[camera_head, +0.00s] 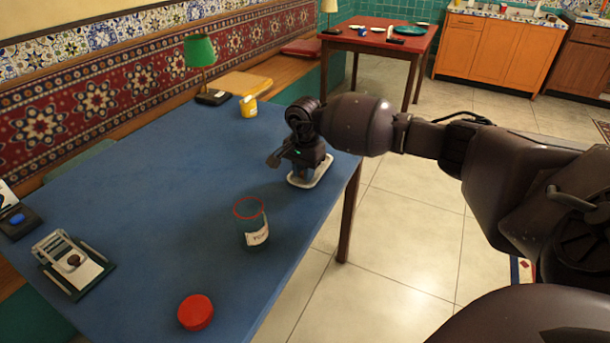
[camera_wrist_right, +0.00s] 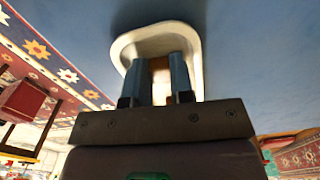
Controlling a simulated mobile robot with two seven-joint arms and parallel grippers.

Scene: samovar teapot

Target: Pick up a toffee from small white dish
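The small white dish (camera_head: 304,184) stands near the right edge of the blue table, partly hidden under my right gripper (camera_head: 305,170). In the right wrist view the dish (camera_wrist_right: 122,45) lies beyond the fingertips. The two fingers of the gripper (camera_wrist_right: 160,62) point down into it and stand apart. A small brownish-orange patch, perhaps a toffee (camera_wrist_right: 160,76), shows between the fingers, mostly hidden. I cannot tell whether the fingers touch it. My left gripper is not in view.
The middle of the table is clear.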

